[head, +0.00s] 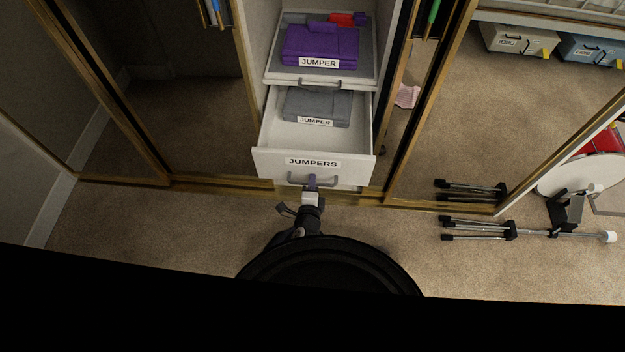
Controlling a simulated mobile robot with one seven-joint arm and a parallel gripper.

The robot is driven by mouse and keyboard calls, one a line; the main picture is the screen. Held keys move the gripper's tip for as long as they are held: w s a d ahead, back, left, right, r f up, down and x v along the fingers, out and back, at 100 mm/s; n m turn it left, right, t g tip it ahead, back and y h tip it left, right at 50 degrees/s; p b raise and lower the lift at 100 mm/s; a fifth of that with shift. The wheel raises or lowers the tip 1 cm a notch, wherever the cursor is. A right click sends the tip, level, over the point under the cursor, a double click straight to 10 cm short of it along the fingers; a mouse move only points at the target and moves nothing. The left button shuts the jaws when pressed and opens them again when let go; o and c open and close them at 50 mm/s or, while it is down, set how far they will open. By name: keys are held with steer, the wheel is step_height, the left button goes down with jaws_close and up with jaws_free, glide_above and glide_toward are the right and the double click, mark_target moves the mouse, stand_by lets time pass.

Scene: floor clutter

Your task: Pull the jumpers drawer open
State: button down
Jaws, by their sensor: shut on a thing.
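The white drawer labelled JUMPERS (271,163) stands pulled out from the wardrobe. A folded grey garment labelled JUMPER (318,105) lies inside it towards the back. The drawer's grey bar handle (295,181) is on its front, below the label. My gripper (312,184) is at the middle of this handle and shut on it. My wrist partly covers the area just in front of the handle.
Above is another drawer (280,77) with a folded purple garment labelled JUMPER (320,48). Gold-framed mirror doors flank the drawers. A folded metal stand (545,232) lies on the carpet at right. The carpet at left (150,220) is clear.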

stand_by(0.3)
steer(key=c, duration=1.9)
jaws_free()
steer(key=shift+s, duration=0.2)
